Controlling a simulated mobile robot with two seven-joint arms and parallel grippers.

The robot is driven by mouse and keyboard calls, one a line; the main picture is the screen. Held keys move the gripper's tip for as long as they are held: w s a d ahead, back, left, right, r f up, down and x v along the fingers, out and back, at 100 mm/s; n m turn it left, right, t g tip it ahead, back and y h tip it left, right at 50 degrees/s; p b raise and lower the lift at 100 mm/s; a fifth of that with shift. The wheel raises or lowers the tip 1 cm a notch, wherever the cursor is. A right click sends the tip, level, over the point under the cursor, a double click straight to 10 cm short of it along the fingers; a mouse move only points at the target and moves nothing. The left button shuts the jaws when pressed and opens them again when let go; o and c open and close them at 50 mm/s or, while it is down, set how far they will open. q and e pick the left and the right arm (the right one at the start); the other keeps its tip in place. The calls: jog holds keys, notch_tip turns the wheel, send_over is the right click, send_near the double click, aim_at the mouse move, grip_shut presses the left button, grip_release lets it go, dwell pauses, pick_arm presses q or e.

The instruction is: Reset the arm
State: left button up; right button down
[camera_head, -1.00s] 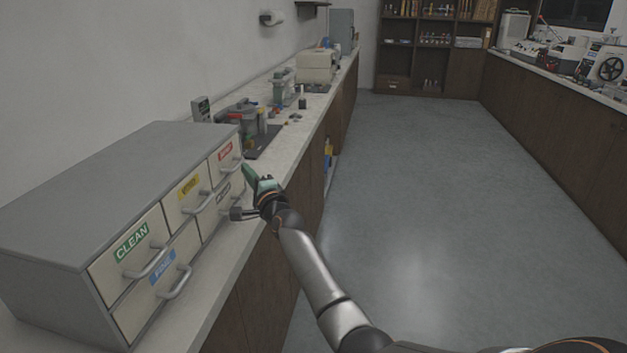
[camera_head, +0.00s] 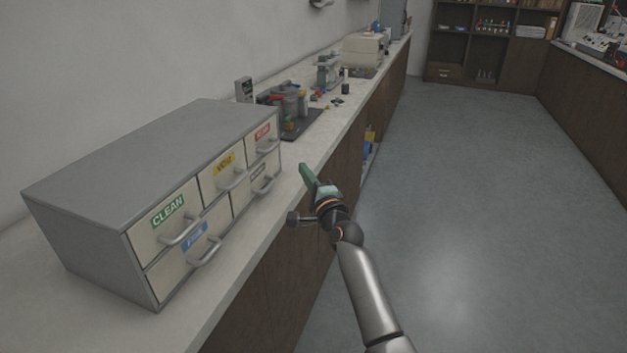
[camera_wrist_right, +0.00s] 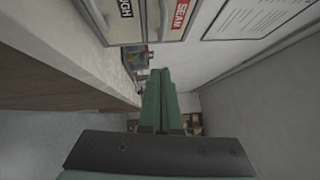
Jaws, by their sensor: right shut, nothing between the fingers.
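My right gripper (camera_head: 306,176) has green fingers and is at the front edge of the counter, to the right of the drawer cabinet and apart from it. In the right wrist view its two green fingers (camera_wrist_right: 160,80) lie together, shut and empty. My right arm reaches up from the bottom right of the head view over the floor. My left gripper is not in view.
A grey drawer cabinet (camera_head: 130,165) with labelled drawers, all looking shut, stands on the long counter (camera_head: 262,235). Farther back are a dark tray with equipment (camera_head: 290,110) and a beige machine (camera_head: 362,50). The floor (camera_head: 470,200) to the right is clear.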

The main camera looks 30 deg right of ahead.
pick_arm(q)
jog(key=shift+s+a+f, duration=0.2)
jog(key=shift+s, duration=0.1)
pick_arm(e)
jog(key=shift+s+a+f, duration=0.1)
jog(key=shift+s+f, duration=0.05)
jog(key=shift+s, duration=0.85)
jog(key=shift+s+a+f, duration=0.1)
jog(key=shift+s, duration=0.9)
